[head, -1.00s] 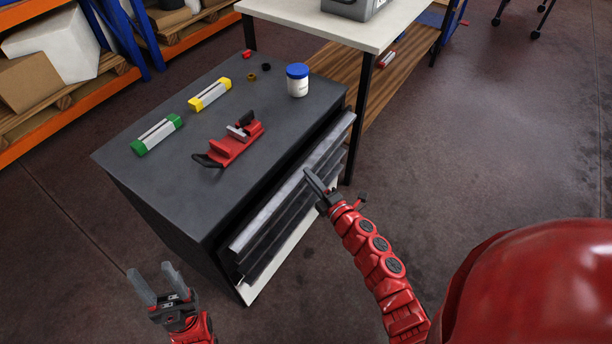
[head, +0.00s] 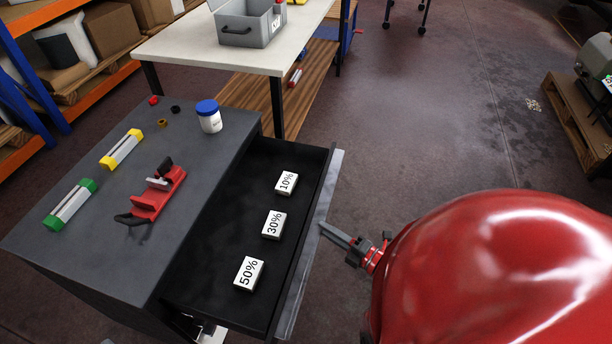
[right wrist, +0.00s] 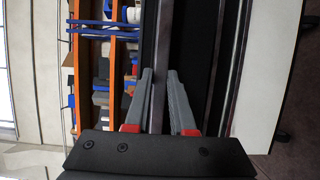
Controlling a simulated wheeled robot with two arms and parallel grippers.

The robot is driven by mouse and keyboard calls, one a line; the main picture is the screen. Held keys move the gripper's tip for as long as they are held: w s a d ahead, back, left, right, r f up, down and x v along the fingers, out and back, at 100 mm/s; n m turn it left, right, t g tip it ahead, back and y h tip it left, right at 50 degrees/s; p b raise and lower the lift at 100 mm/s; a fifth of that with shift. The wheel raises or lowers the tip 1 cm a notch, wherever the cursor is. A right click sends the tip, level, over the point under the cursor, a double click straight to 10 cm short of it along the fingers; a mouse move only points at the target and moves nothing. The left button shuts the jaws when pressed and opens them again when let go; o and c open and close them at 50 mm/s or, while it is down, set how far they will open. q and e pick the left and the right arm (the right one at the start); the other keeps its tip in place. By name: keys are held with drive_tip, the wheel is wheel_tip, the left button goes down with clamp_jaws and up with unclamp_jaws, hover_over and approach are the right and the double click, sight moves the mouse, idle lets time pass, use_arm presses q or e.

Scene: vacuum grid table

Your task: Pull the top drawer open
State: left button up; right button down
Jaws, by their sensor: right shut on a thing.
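The top drawer (head: 228,215) of the dark grey cabinet (head: 115,253) stands well open in the head view. Three white boxes lie inside, marked 10% (head: 287,182), 30% (head: 274,225) and 50% (head: 249,273). My right gripper (head: 328,232) is at the drawer's light front edge (head: 309,250). In the right wrist view its two grey fingers (right wrist: 158,95) lie on either side of the drawer's front edge and are shut on it. My left gripper is out of the head view.
On the cabinet top are a red vise-like tool (head: 157,195), a green-ended block (head: 70,204), a yellow-ended block (head: 122,149) and a blue-lidded jar (head: 209,116). A white-topped table (head: 190,45) with a grey toolbox (head: 250,22) stands behind.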

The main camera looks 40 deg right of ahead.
drive_tip(key=shift+s+d, duration=0.95)
drive_tip(key=shift+s, duration=0.25)
drive_tip(key=c, duration=0.8)
unclamp_jaws()
drive_tip(key=shift+o, duration=0.2)
drive_tip(key=v, duration=1.7)
drive_tip(key=shift+s+d, duration=0.2)
